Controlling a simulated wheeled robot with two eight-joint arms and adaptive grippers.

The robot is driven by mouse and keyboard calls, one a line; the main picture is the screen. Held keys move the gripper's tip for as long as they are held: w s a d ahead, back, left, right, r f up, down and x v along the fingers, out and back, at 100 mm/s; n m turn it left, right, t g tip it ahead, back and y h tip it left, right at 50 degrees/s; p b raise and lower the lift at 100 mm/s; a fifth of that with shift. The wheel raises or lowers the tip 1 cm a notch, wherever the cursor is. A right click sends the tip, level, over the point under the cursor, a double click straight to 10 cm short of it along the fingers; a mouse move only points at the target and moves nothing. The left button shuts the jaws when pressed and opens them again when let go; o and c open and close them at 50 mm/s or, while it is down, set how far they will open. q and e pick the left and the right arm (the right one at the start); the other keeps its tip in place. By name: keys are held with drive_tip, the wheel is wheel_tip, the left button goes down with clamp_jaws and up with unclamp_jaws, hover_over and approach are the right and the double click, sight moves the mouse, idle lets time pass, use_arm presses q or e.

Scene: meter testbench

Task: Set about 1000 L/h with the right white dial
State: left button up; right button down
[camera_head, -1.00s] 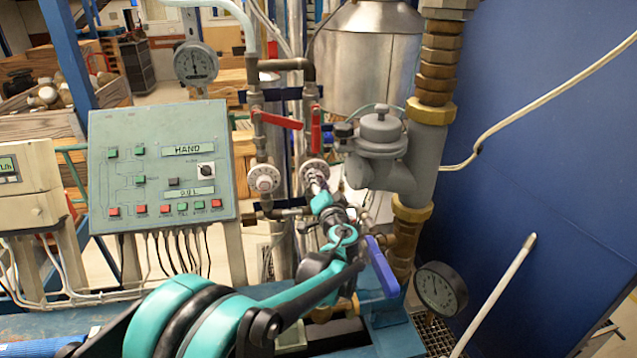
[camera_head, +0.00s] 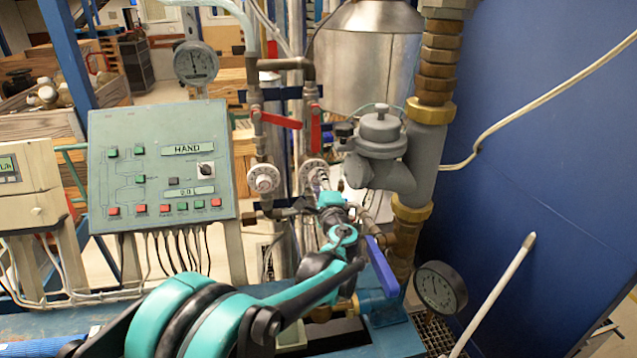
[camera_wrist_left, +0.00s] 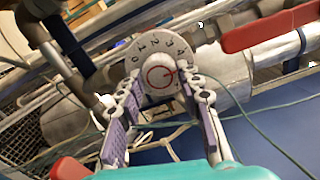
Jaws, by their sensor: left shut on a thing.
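The right white dial (camera_head: 313,169) sits on the right pipe below a red lever, partly hidden by my left gripper (camera_head: 320,187). My right gripper is not in view.
Red levers (camera_head: 280,120) (camera_head: 315,127) are above the dials. A grey control panel (camera_head: 160,165) stands left, reading HAND. A grey meter body (camera_head: 380,135) and brass-fitted pipe are close on the right. A blue lever (camera_head: 383,266) and a round gauge (camera_head: 440,288) lie lower right.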

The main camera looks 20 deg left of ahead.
use_arm(q)
drive_tip(key=m, duration=0.6)
drive_tip(key=shift+f, duration=0.1)
idle(0.5)
drive_tip(key=o, duration=1.2)
drive_tip(key=shift+c, duration=0.2)
drive_tip(key=v, duration=1.2)
drive_tip(key=shift+s+a, duration=0.1)
drive_tip(key=shift+a, duration=0.05)
